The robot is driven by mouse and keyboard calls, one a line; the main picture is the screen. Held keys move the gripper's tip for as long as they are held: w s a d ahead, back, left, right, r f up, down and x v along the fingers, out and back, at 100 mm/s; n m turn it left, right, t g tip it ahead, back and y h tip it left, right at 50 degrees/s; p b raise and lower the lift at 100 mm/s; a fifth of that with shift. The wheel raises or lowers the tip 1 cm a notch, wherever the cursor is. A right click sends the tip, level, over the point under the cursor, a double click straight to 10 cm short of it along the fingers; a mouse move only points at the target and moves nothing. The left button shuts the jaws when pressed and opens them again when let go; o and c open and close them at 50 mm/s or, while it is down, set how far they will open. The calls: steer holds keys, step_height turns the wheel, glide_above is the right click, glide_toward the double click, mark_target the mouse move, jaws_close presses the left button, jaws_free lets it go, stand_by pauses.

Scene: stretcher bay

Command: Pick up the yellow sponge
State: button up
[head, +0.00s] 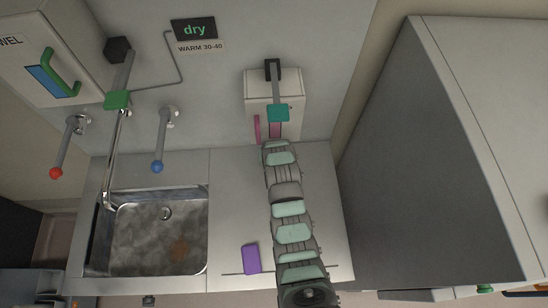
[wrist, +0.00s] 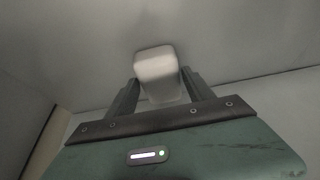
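No yellow sponge shows in either view. In the wrist view my gripper (wrist: 160,80) has two dark fingers standing apart. A pale grey-white block with rounded edges (wrist: 158,66) shows between the fingertips. Its sides line up with the fingers, but I cannot tell whether they touch it or whether it lies beyond them. In the head view my arm crosses the right part of the counter, and my fingers cannot be made out there. A purple block (head: 251,259) lies on the counter just left of my arm.
A metal sink (head: 165,235) is set in the left of the counter (head: 235,215). A red-tipped lever (head: 57,172) and a blue-tipped lever (head: 158,166) stick out above it. A white wall dispenser (head: 260,92) hangs behind my arm. A large grey cabinet (head: 430,170) stands right.

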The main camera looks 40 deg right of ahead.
steer(key=c, duration=1.1)
steer(key=shift+c, duration=0.2)
steer(key=shift+s+a+r, duration=0.15)
steer(key=shift+s+a, duration=0.05)
steer(key=shift+s, duration=0.05)
steer(key=shift+s+a+r+b, duration=0.3)
steer(key=shift+r+b, duration=0.1)
steer(key=shift+r, duration=0.05)
steer(key=s+a+r+b, duration=0.3)
steer(key=s+a+r, duration=0.3)
steer(key=s+a, duration=0.2)
steer(key=shift+s+r, duration=0.4)
steer(key=shift+s, duration=0.45)
